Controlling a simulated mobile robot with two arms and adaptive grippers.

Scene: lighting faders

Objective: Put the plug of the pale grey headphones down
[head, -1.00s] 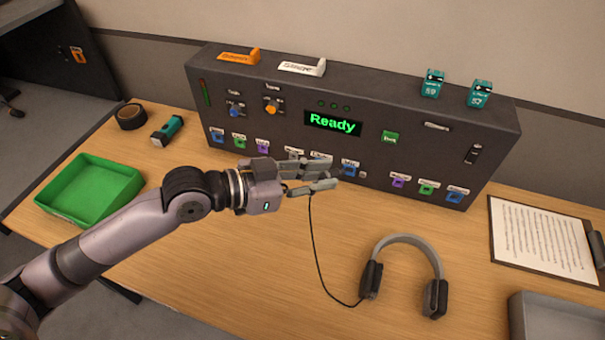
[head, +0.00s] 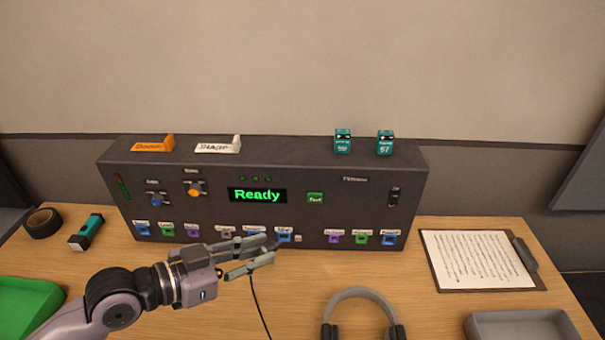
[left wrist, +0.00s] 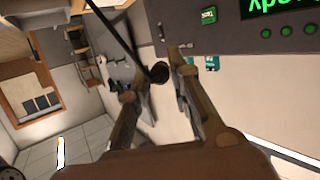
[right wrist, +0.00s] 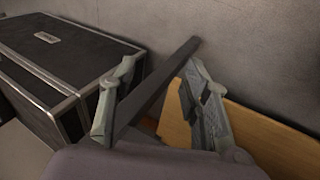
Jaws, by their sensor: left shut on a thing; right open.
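The pale grey headphones (head: 362,293) lie on the table in front of the console, partly cut off by the lower edge of the head view. Their thin black cable (head: 262,310) runs up to my left gripper (head: 273,250). In the left wrist view, my left gripper is shut on the dark plug (left wrist: 159,73), with the cable trailing away from it. In the head view the fingers are close to the console's lower front, near a blue socket (head: 284,236), and mostly hide the plug. My right gripper (right wrist: 158,78) is open and empty, away from the table top.
The dark console (head: 330,215) shows "Ready" and spans the table's back. A green tray (head: 25,305), black tape roll (head: 43,223) and teal device (head: 87,231) are at left. A clipboard (head: 478,260) and grey tray (head: 520,325) are at right.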

